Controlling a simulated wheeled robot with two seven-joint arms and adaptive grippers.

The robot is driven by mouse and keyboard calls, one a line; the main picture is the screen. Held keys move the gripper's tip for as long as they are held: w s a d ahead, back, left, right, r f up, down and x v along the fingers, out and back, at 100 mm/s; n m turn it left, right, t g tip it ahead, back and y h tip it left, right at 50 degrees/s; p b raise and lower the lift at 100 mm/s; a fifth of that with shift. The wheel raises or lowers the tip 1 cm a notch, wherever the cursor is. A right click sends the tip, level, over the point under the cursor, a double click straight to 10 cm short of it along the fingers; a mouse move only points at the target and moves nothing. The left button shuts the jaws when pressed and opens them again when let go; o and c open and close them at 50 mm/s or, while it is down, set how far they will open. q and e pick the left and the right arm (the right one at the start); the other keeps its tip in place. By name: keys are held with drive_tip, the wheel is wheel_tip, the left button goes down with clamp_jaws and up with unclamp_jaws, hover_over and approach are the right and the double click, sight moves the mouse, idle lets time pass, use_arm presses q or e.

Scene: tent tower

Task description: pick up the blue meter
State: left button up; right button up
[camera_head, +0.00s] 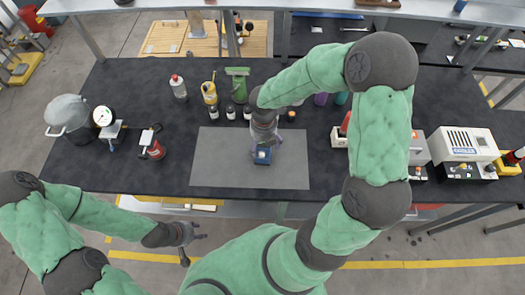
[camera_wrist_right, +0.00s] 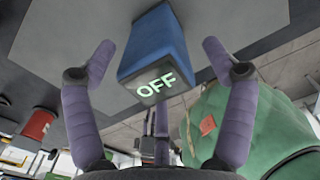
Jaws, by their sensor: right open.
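The blue meter (camera_head: 262,157) sits on the grey mat (camera_head: 215,165) on the dark table. In the right wrist view the meter (camera_wrist_right: 153,45) is a blue box, and its end face reads "OFF". My right gripper (camera_head: 265,145) is over the meter, pointing down. In the right wrist view my right gripper (camera_wrist_right: 158,50) is open, with one purple finger on each side of the meter and gaps between. My left gripper (camera_head: 197,232) is low at the left, off the table's front edge and empty; its fingers look spread.
Bottles stand behind the mat, including a green spray bottle (camera_head: 238,82) and a yellow bottle (camera_head: 209,93). A pot (camera_head: 68,112), a round gauge (camera_head: 103,117) and a red cylinder (camera_head: 152,148) are at the left. The mat's left part is clear.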

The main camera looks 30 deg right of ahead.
drive_tip(key=shift+w+f+b, duration=0.15)
drive_tip(key=shift+f+b, duration=0.65)
drive_tip(key=shift+f, duration=1.95)
drive_tip(key=shift+r, duration=0.1)
clamp_jaws()
